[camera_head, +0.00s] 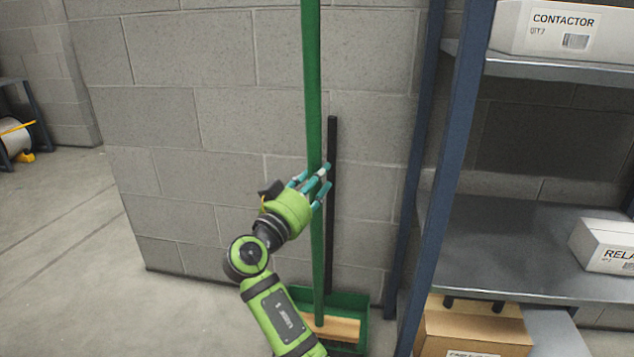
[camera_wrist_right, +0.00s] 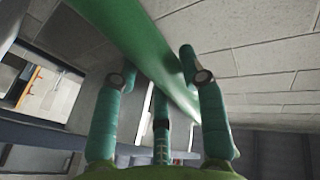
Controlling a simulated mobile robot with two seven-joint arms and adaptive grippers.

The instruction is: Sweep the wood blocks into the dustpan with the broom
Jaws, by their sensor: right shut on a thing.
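The broom (camera_head: 312,100) has a long green handle and a pale wooden head, and stands nearly upright against the block wall. The green dustpan (camera_head: 357,300) with a black upright handle (camera_head: 332,140) stands at the wall behind the broom head. My right gripper (camera_head: 318,183) is shut on the green broom handle at about mid-height. In the right wrist view the green handle (camera_wrist_right: 140,45) crosses between the teal fingers. I see no wood blocks in either view. My left gripper is not in view.
A blue-framed shelf rack (camera_head: 455,150) stands close on the right, with white boxes (camera_head: 548,28) and a cardboard box (camera_head: 470,330) low down. The grey wall (camera_head: 220,120) is directly behind the broom. Open concrete floor (camera_head: 60,250) lies to the left.

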